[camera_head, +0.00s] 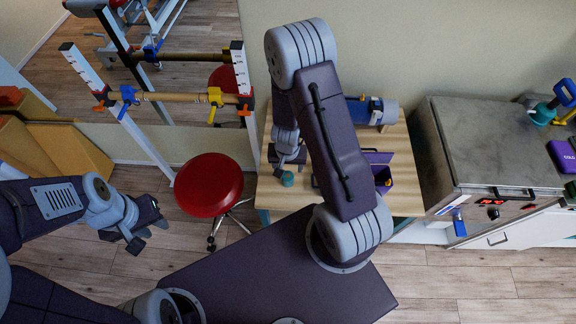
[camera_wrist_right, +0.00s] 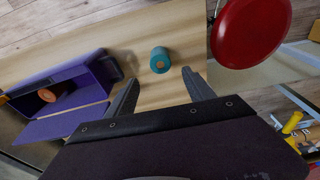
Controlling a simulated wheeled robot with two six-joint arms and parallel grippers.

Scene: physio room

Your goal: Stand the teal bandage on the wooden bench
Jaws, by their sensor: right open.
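The teal bandage (camera_head: 287,179) is a short roll on the wooden bench (camera_head: 404,150), near its left front part. The right wrist view shows the bandage (camera_wrist_right: 159,60) with its orange core facing the camera; it appears upright on the bare wood. My right gripper (camera_wrist_right: 160,78) is open and empty, with its fingers apart and the bandage just beyond the gap between them. In the head view my right gripper (camera_head: 288,157) is just behind and above the bandage, partly hidden by my arm. My left gripper (camera_head: 149,235) is open and empty over the floor, left of the red stool.
A purple open box (camera_wrist_right: 68,88) with an orange-brown roll (camera_wrist_right: 47,95) inside stands on the bench. A blue-grey cylinder (camera_head: 390,112) lies at the bench's back. A red stool (camera_head: 208,184) is left of the bench, a metal-topped cabinet (camera_head: 475,145) right. Bare wood surrounds the bandage.

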